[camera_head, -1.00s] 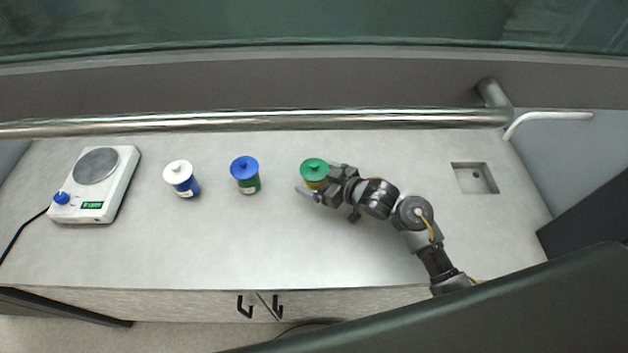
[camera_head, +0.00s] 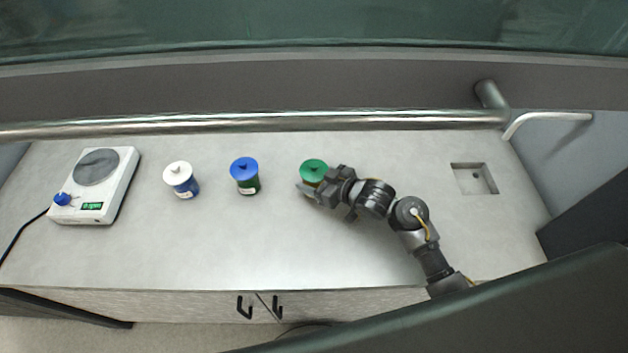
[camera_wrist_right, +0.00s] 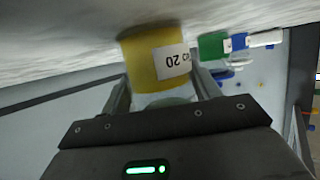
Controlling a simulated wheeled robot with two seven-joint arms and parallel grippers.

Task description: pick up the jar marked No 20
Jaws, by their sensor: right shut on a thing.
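The jar marked No 20 (camera_head: 313,168) has a green lid and a yellow body. It stands on the worktop to the right of the other two jars. In the right wrist view its yellow body (camera_wrist_right: 150,58) fills the space between the fingers, and its white label reads "20" upside down. My right gripper (camera_head: 311,190) is shut on this jar, low on its body, and hides much of it in the head view. The fingers also show in the right wrist view (camera_wrist_right: 160,97). My left gripper is not in view.
A blue-lidded green jar (camera_head: 245,175) and a white-lidded blue jar (camera_head: 181,180) stand to the left. A sink recess (camera_head: 474,179) lies right. A metal rail (camera_head: 250,121) runs behind. The front worktop is clear.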

